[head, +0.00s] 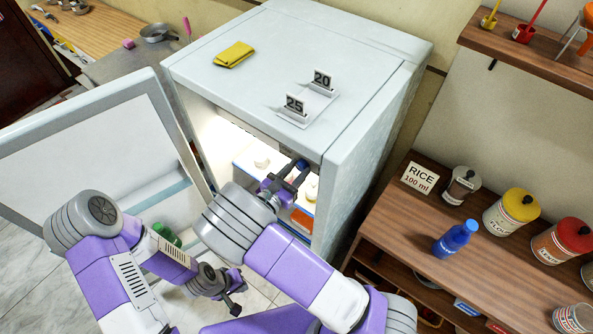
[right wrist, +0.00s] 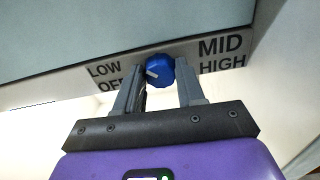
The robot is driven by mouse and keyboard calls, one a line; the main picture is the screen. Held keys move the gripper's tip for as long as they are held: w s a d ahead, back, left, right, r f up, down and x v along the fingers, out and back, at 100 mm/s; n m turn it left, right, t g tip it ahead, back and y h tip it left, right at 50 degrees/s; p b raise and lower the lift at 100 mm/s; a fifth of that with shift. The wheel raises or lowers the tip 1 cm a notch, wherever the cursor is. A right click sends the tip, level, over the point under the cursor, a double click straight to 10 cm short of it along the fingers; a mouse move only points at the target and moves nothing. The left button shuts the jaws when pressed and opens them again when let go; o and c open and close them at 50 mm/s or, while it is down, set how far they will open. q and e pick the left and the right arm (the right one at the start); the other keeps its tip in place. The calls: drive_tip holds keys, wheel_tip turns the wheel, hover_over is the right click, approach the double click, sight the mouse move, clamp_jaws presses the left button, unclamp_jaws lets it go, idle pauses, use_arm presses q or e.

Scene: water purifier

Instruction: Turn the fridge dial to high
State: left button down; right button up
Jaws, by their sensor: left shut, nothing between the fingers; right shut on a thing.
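The blue dial (right wrist: 158,71) is under the top front edge of the open fridge (head: 395,110). A label strip beside it reads LOW and OFF on the left and MID and HIGH (right wrist: 222,57) on the right. The dial's white mark points to the lower left, on the LOW and OFF side. My right gripper (right wrist: 157,84) has its fingers on both sides of the dial and is shut on it. In the head view the right gripper (head: 294,170) reaches inside the fridge top. My left gripper (head: 238,298) is low in front of the fridge, shut and empty.
The fridge door (head: 100,150) stands open to the left. A yellow cloth (head: 234,54) and number cards (head: 296,104) lie on the fridge top. A wooden shelf (head: 470,265) with jars and a blue bottle (head: 456,239) is to the right.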

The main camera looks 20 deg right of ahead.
drive_tip(key=m+b, duration=0.1)
drive_tip(key=m, duration=0.1)
drive_tip(key=m+b, duration=0.3)
drive_tip(key=m, duration=0.1)
drive_tip(key=shift+s+f+b, duration=0.1)
drive_tip(key=shift+f+b, duration=0.15)
drive_tip(key=shift+b, duration=0.1)
drive_tip(key=m+b, duration=0.8)
drive_tip(key=shift+f+m+b, duration=0.2)
drive_tip(key=shift+m+b, duration=0.1)
drive_tip(key=shift+b, duration=0.05)
drive_tip(key=m+b, duration=0.7)
drive_tip(key=b, duration=0.3)
drive_tip(key=shift+d+f, duration=0.1)
drive_tip(key=shift+m+b, duration=1.1)
drive_tip(key=shift+b, duration=0.3)
drive_tip(key=shift+r, duration=0.2)
drive_tip(key=o, duration=1)
